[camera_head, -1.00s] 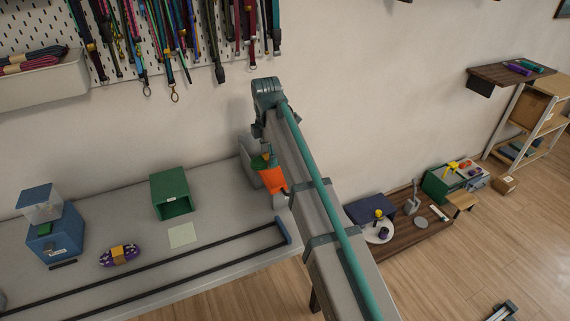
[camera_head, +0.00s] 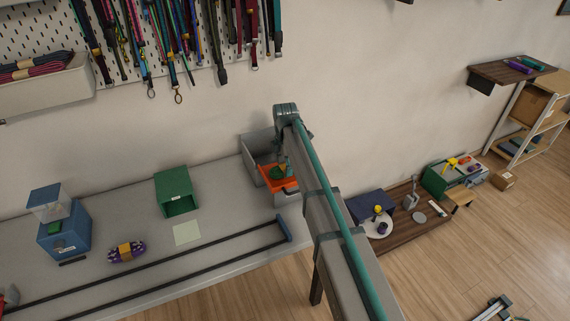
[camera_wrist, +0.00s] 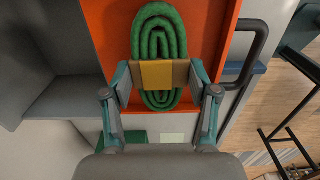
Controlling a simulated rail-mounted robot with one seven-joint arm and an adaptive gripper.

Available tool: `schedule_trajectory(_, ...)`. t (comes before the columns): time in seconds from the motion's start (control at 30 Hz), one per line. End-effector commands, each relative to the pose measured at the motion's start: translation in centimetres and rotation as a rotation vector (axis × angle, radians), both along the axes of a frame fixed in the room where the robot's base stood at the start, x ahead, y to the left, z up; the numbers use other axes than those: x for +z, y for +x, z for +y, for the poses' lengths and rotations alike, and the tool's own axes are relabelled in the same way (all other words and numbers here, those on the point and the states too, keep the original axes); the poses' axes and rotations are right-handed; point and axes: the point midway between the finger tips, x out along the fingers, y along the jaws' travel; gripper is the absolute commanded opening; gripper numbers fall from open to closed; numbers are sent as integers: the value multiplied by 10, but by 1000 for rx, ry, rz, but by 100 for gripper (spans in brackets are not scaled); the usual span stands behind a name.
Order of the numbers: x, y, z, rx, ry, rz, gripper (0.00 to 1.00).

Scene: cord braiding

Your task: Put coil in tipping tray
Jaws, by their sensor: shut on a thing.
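A green coil (camera_wrist: 159,40) with a tan band lies between my gripper's fingers in the wrist view. My gripper (camera_wrist: 159,76) is shut on it at the band. The orange tipping tray (camera_wrist: 214,30) lies behind the coil in that view, with orange floor on both sides of it. I cannot tell whether the coil touches the tray floor.
A grey bin (camera_head: 250,152) stands around the tray's left and back. A dark handle (camera_wrist: 250,55) rises at the tray's right. A green box (camera_head: 174,184), a blue box (camera_head: 62,240) and a purple coil (camera_head: 126,251) stand on the bench to the left.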

Motion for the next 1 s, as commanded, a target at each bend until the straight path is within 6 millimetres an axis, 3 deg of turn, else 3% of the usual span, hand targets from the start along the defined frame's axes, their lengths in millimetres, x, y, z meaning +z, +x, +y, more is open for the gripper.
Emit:
schedule_trajectory(0.37,-4,0,0,0,0,-1,14)
schedule_trajectory(0.4,-4,0,0,0,0,-1,65)
schedule_trajectory(0.53,-4,0,0,-1,0,-1,85)
schedule_trajectory(1.0,4,1,0,0,1,-2,85)
